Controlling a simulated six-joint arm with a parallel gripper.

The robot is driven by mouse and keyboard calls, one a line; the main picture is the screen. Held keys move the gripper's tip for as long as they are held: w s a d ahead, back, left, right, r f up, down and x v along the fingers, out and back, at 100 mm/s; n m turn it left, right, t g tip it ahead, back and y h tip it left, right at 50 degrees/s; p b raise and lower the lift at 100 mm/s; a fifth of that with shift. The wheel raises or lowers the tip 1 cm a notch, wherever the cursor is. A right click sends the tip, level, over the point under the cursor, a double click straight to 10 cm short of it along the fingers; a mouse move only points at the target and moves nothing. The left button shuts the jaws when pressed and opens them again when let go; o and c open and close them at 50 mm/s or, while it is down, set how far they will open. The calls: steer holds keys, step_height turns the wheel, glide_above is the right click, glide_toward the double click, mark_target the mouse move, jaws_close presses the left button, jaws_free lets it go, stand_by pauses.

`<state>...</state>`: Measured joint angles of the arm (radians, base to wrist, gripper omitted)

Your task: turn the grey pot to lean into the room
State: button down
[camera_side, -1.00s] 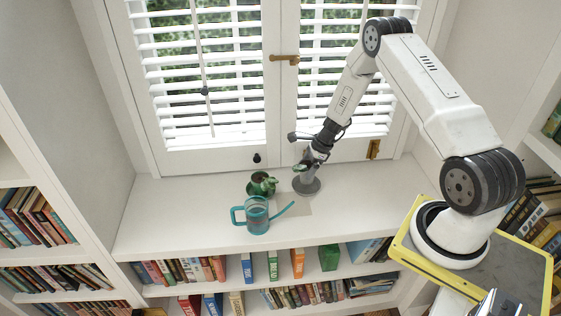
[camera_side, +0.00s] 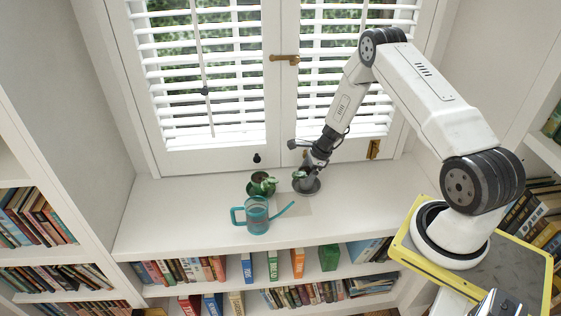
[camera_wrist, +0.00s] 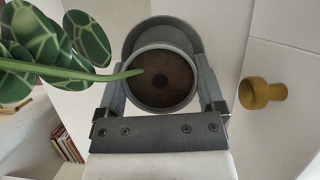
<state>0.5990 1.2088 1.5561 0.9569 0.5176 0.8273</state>
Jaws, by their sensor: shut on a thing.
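The grey pot (camera_wrist: 140,88) is between my gripper's two fingers in the wrist view, with brown soil inside. My gripper (camera_side: 309,178) is shut on it from above, at the grey saucer (camera_side: 311,191) on the window sill. The saucer also shows behind the pot in the wrist view (camera_wrist: 139,33). The plant (camera_wrist: 62,50) has one green stem running from the soil to the left, with large pale-veined leaves. In the side view its leaves (camera_side: 299,175) show small at the gripper's left. My gripper hides much of the pot there.
A second, green-leaved plant (camera_side: 262,185) stands left of the pot. A teal watering can (camera_side: 257,217) stands in front, its spout pointing right towards the pot. Shuttered windows (camera_side: 210,80) rise behind. The sill (camera_side: 165,215) is clear at the far left.

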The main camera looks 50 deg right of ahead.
steer(key=shift+f, duration=0.15)
jaws_free()
steer(key=v, duration=0.7)
steer(key=shift+s+r, duration=0.15)
steer(key=shift+r, duration=0.2)
stand_by(0.3)
steer(key=shift+d, duration=0.1)
